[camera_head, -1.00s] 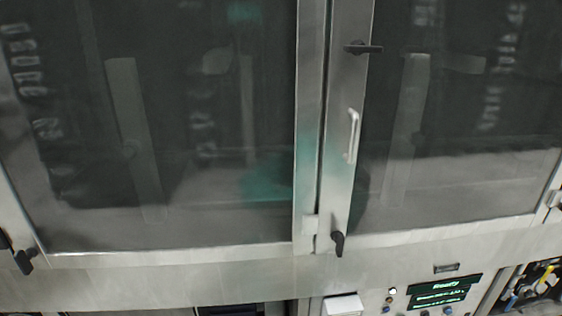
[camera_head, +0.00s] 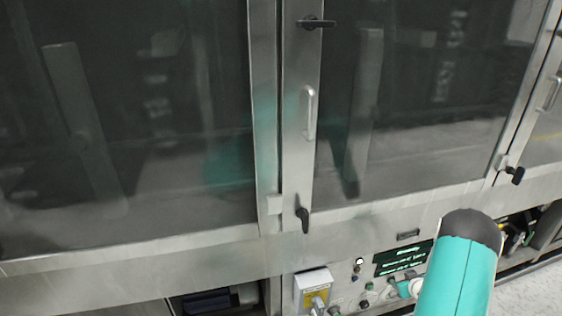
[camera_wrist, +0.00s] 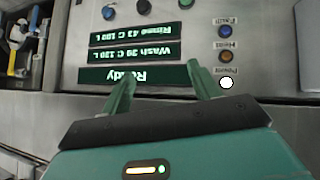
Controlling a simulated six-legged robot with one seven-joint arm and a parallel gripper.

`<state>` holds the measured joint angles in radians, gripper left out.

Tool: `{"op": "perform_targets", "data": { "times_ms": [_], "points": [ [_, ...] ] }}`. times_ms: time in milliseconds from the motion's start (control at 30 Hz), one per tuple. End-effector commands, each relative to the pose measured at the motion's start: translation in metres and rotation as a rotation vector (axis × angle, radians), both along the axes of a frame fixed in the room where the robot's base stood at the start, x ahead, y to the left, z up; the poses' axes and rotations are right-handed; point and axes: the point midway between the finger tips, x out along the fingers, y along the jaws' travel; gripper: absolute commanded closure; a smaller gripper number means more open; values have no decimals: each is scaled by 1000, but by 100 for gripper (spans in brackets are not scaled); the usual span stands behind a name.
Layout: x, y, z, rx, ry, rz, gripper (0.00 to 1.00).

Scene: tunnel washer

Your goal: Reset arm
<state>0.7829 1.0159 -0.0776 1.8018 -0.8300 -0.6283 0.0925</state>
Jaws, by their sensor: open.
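My gripper (camera_wrist: 162,88) shows in the wrist view with its two green fingers apart and nothing between them. Its fingertips point at the washer's control panel (camera_wrist: 255,30), in front of the display strip reading "Ready" (camera_wrist: 108,75). I cannot tell whether the tips touch the panel. The panel's green display (camera_head: 402,258) shows just left of the arm.
The washer's glass doors (camera_head: 415,110) fill the head view, with a bar handle (camera_head: 310,113) and black latches (camera_head: 303,220). A white switch box (camera_head: 313,288) juts out below them. Buttons (camera_wrist: 225,32) line the panel. An open bay with cables (camera_wrist: 18,40) lies beside it. Pale floor shows at the lower right.

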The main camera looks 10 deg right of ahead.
Motion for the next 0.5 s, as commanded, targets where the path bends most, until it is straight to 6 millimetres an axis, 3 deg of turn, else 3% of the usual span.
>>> {"op": "perform_targets", "data": {
  "times_ms": [33, 200, 500],
  "points": [
    [13, 5, 29, -22, 6, -5, 38],
    [37, 27, 106, -68, 41, -45, 38],
    [47, 94, 230, -92, 88, -109, 38]
  ]
}}
